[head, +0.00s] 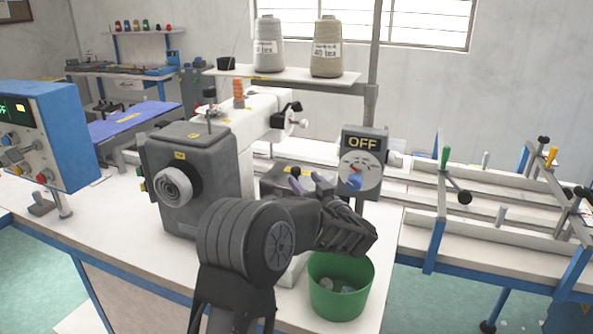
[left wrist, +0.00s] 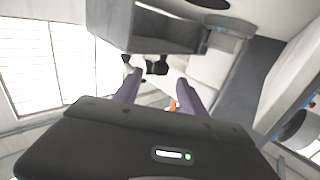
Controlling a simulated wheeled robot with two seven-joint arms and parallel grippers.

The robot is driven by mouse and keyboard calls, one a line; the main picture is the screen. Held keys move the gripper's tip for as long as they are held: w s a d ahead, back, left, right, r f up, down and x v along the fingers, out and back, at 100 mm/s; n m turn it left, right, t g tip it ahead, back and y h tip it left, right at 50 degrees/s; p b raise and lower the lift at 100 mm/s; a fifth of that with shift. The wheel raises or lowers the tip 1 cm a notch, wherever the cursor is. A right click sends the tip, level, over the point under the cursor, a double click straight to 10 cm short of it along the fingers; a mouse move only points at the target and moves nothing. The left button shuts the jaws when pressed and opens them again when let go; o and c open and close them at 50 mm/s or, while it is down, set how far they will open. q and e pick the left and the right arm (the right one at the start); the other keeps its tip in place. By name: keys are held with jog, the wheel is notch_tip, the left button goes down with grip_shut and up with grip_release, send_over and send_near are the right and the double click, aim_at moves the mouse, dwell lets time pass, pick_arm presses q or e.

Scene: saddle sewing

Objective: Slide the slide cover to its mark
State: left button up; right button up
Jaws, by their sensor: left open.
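The sewing machine (head: 197,175) stands on the white table, with a dark grey head, a round dial and a white arm behind. A low dark grey block (head: 278,180) with a yellow label sits beside it. I cannot tell whether this block is or carries the slide cover, and no mark for it can be made out. My left gripper (head: 308,182) is open, its purple fingers in front of the block. In the left wrist view my left gripper (left wrist: 156,92) has its fingers apart, with a small black part (left wrist: 157,67) beyond them. My right gripper is out of view.
A green bin (head: 340,287) stands below my left wrist at the table's front. An OFF switch box (head: 362,158) rises just right of the fingers. Thread cones (head: 327,47) stand on a shelf behind. A blue control box (head: 45,140) is at left, a rail frame (head: 490,200) at right.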

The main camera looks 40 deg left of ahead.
aim_at(298, 172)
pick_arm(q)
jog(key=x, duration=0.6)
jog(key=shift+w+a+p, duration=0.15)
jog(key=shift+a+p, duration=0.15)
jog(key=shift+p, duration=0.1)
jog(key=shift+c, duration=0.6)
grip_shut()
